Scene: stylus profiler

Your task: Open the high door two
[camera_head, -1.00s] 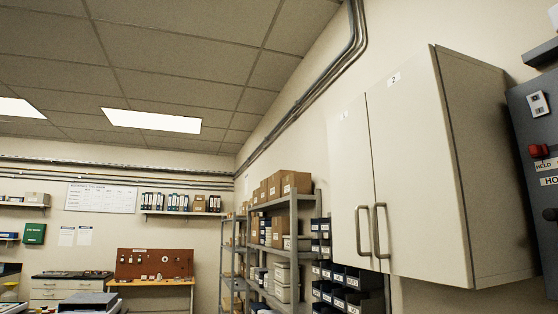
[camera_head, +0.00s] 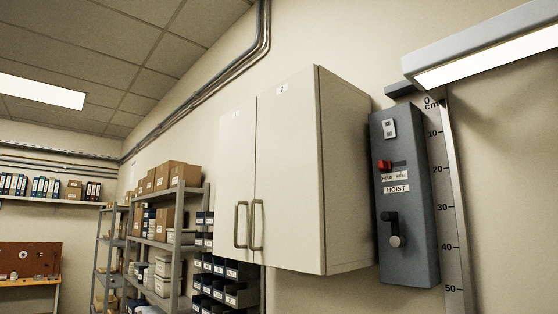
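A white wall cabinet with two tall doors hangs high on the right-hand wall. The door labelled 2 (camera_head: 288,180) is its right door and looks closed. Its grey bar handle (camera_head: 257,225) stands upright near the door's lower left edge. The left door (camera_head: 236,170) carries a small label that looks like 1 and also looks closed. Its handle (camera_head: 240,225) is beside the other one. My gripper is not in view.
A grey hoist box (camera_head: 405,200) with a red switch and a black lever is mounted right of the cabinet, beside a vertical scale (camera_head: 455,230). A lamp (camera_head: 490,52) juts out at upper right. Shelves with boxes (camera_head: 165,235) and dark bins (camera_head: 225,285) stand left and below.

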